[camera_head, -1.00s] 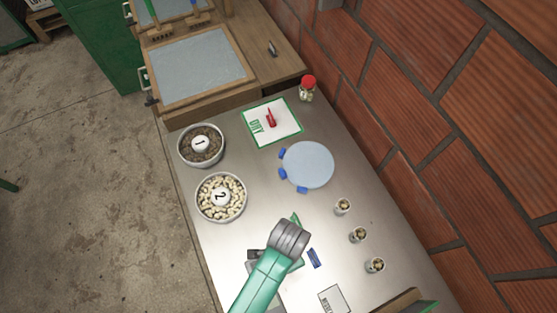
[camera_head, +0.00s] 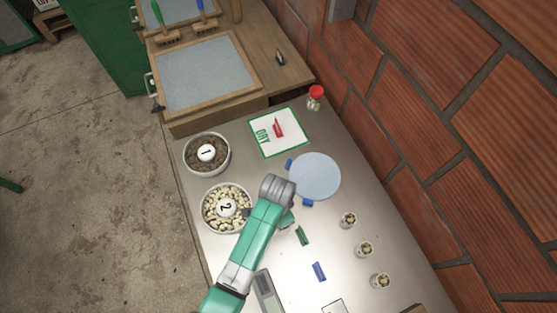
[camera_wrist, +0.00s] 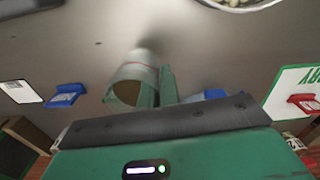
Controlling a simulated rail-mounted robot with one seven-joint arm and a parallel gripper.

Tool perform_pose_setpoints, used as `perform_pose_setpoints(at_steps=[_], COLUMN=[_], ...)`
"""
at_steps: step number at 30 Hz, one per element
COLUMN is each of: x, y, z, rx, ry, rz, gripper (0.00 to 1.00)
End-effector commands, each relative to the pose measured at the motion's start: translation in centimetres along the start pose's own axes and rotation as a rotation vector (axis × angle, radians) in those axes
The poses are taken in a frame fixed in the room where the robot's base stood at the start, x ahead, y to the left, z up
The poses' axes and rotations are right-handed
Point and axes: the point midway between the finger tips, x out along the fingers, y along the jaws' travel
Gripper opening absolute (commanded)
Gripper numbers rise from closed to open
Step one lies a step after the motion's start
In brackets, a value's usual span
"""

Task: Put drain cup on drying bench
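A pale cup (camera_wrist: 133,92) with a reddish line and a brownish inside shows in front of the palm in the wrist view. My gripper (camera_wrist: 150,88) has green fingers around this cup and appears shut on it, above the metal top. In the head view, my gripper (camera_head: 282,218) is between the bowl marked 2 and the grey-blue disc (camera_head: 314,176); my wrist hides the held cup there. A white card reading DRY (camera_head: 293,138), with a green border and a red clip (camera_head: 278,128), lies beyond the disc. No separately labelled drying bench can be made out.
Bowls 1 (camera_head: 190,160) and 2 (camera_head: 214,222) stand along the left edge. A red-lidded jar (camera_head: 315,98) stands behind. A framed screen (camera_head: 205,75) is farther back. A grey device (camera_head: 268,292) sits in front.

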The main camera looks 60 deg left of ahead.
Motion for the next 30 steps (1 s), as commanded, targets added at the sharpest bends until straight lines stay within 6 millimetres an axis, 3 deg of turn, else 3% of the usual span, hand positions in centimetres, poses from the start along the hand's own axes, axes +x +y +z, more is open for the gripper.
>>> perform_pose_setpoints(at_steps=[4,10,21,25,30], x=[0.7,3.7,4.3,4.2,4.2], y=[0.0,0.0,0.0,0.0,0.0], z=[0.0,0.0,0.0,0.0,0.0], rx=[0.0,-0.001,0.0,0.0,0.0], ry=[0.001,0.0,0.002,0.002,0.001], rz=[0.0,0.0,-0.001,-0.001,-0.001], gripper=[0.0,0.0,0.0,0.26,0.26])
